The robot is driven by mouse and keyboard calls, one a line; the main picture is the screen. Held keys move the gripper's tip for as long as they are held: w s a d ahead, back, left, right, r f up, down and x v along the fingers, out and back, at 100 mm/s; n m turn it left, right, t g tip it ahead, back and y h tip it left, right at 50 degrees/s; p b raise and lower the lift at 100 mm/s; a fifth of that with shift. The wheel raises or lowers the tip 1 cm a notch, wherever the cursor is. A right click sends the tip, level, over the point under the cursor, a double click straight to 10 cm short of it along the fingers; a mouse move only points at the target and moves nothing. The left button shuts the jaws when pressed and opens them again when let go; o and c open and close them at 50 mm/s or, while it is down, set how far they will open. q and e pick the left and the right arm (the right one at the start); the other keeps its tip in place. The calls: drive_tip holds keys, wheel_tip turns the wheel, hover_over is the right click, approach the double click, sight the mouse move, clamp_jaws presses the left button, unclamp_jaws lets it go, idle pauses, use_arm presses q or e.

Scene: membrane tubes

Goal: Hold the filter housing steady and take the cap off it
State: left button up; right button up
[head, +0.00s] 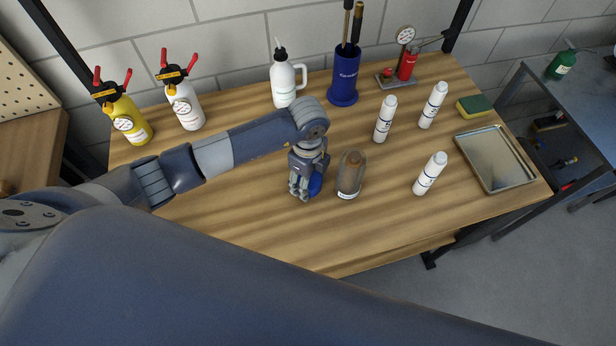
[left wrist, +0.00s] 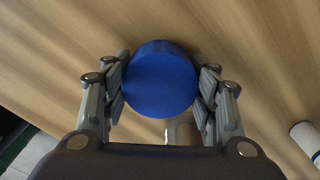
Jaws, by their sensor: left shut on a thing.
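The filter housing (head: 350,176) is a smoky brown, see-through cylinder with a rounded end and a pale band near its lower end. It stands on the wooden table in the head view, with no gripper on it. My left gripper (head: 302,190) is just left of it, pointing down, and is shut on the blue cap (head: 316,184). In the left wrist view the cap (left wrist: 160,80) is a round blue disc between the fingers (left wrist: 160,88). The cap is apart from the housing. I cannot tell whether it touches the table. My right gripper is out of view.
White tubes (head: 385,119) stand behind and right of the housing. A metal tray (head: 531,181) and sponge (head: 475,106) are at the right. Spray bottles (head: 126,118), a white jug (head: 283,82) and a blue holder (head: 344,83) line the back. The table's front is clear.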

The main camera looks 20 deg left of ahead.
use_arm(q)
drive_tip(key=shift+f, duration=0.1)
drive_tip(key=o, duration=0.7)
drive_tip(key=shift+f, duration=0.1)
drive_tip(key=o, duration=0.5)
drive_tip(key=shift+r, duration=0.3)
drive_tip(key=shift+w+r, duration=0.1)
drive_tip(key=shift+r, duration=0.25)
wheel_tip(320, 180, up, 11)
drive_tip(key=b, duration=0.2)
drive_tip(key=shift+r+b, duration=0.1)
drive_tip(key=shift+b, duration=0.25)
